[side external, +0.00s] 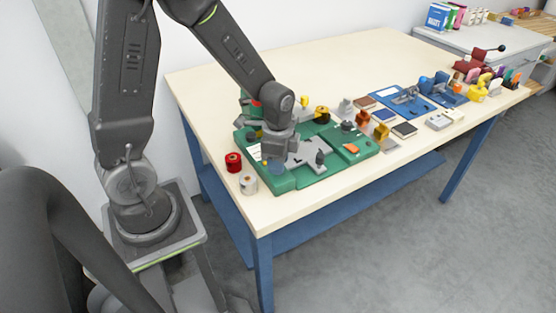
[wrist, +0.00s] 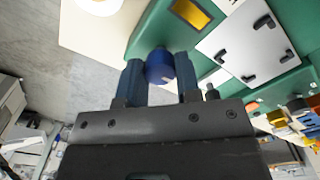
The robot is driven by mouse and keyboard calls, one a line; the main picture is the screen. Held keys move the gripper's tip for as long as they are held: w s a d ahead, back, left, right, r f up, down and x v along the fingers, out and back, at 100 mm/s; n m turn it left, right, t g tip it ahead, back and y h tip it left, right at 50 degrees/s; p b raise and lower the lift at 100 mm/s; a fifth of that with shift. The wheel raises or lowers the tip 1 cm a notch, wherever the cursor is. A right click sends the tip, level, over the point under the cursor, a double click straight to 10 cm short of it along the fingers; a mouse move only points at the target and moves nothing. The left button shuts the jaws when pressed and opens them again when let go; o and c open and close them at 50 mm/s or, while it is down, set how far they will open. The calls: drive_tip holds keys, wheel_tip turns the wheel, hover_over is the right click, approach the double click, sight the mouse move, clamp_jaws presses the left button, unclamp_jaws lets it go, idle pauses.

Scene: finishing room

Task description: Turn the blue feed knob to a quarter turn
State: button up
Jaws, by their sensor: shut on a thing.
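The blue feed knob (wrist: 160,68) sits on the edge of the green machine (wrist: 150,28) in the wrist view. It has a small pale mark on its face. My gripper (wrist: 160,78) has its two fingers on either side of the knob and is shut on it. In the side view my gripper (side external: 276,164) is low over the left front part of the green machine (side external: 288,186). The knob is hard to make out there behind the fingers.
A red spool (side external: 233,162) and a whitish spool (side external: 249,183) stand left of the machine, close to my gripper. Blocks and blue fixtures (side external: 405,98) lie to the right.

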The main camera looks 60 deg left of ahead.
drive_tip(key=o, duration=0.9)
drive_tip(key=shift+r, duration=0.15)
wheel_tip(320, 180, up, 14)
drive_tip(key=shift+f, duration=0.2)
drive_tip(key=shift+r, duration=0.1)
drive_tip(key=s+d+r+n+t, duration=0.2)
drive_tip(key=s+n, duration=0.1)
drive_tip(key=s+d+r+n+t, duration=0.1)
drive_tip(key=s+r+n, duration=0.1)
drive_tip(key=s+n, duration=0.1)
drive_tip(key=s+d+r+n+t, duration=0.1)
drive_tip(key=s+d+n+t, duration=0.1)
drive_tip(key=s, duration=0.3)
drive_tip(key=shift+s+d+r+n+t, duration=0.1)
drive_tip(key=shift+d+r+n+t, duration=0.2)
drive_tip(key=shift+d+r+n, duration=0.15)
